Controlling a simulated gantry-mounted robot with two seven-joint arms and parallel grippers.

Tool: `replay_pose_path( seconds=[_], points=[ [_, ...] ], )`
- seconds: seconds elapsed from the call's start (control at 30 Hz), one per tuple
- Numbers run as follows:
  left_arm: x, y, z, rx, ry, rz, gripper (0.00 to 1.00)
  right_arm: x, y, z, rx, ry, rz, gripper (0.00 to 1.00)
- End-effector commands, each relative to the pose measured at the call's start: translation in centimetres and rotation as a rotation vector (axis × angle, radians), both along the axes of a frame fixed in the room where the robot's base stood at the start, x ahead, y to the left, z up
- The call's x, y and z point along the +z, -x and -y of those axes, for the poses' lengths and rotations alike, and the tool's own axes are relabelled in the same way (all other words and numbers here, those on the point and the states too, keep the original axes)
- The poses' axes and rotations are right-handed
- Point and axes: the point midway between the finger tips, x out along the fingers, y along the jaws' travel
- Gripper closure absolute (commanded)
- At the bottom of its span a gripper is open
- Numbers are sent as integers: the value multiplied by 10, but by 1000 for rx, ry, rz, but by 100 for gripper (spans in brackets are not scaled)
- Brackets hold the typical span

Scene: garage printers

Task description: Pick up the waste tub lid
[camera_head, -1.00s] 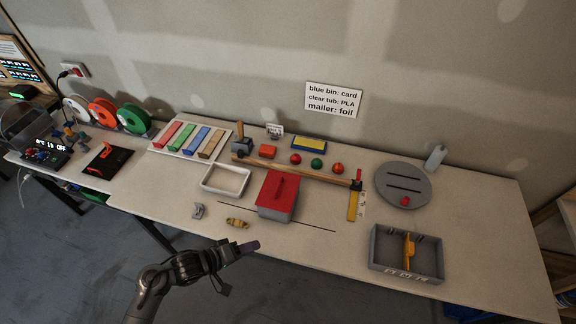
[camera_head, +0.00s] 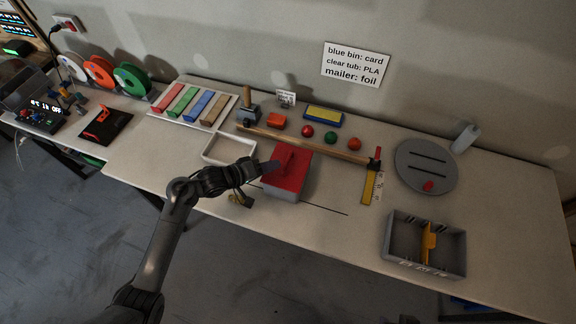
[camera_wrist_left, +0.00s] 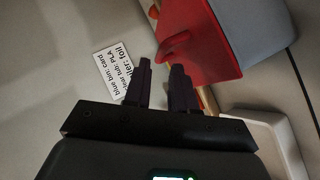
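The waste tub (camera_head: 282,191) is a grey box on the table with a red lid (camera_head: 293,174) seated on top. The lid has a raised red handle (camera_head: 286,157), which also shows in the left wrist view (camera_wrist_left: 174,47). My left gripper (camera_head: 272,165) is at the left side of the lid, close to the handle. In the left wrist view its two fingers (camera_wrist_left: 161,68) are apart with nothing between them, and the handle lies just beyond the tips. Contact cannot be told. My right gripper is not in view.
A white tray (camera_head: 206,154) stands left of the tub. A long wooden bar (camera_head: 310,144) lies behind it. A yellow square tool (camera_head: 369,186), a round grey plate (camera_head: 425,151) and a grey divided box (camera_head: 392,258) are to the right. A small yellowish part (camera_head: 240,200) is under my arm.

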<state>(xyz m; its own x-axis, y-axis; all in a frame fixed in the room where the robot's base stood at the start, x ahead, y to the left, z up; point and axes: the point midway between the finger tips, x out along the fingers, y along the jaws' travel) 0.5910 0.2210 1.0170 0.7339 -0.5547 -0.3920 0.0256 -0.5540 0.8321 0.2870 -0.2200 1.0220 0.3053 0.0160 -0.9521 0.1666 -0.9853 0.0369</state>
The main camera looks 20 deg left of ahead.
Motion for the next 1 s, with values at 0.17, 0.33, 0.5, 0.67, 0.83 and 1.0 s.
replay_pose_path(
  seconds=[0.17, 0.33, 0.5, 0.67, 0.83, 1.0],
  points=[
    [-4, -7, 6, 0, 0, 0, 75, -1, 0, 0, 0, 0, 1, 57],
    [-10, -20, 13, 0, 2, -1, 75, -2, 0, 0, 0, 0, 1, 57],
    [-19, -37, 24, -1, 1, 0, 75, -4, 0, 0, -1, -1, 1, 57],
    [-24, -45, 30, 0, -1, 0, 75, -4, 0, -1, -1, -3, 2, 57],
    [-24, -46, 31, 1, -3, 0, 75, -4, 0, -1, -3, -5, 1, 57],
    [-24, -46, 31, 1, -2, 0, 87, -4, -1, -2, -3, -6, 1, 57]
  ],
)
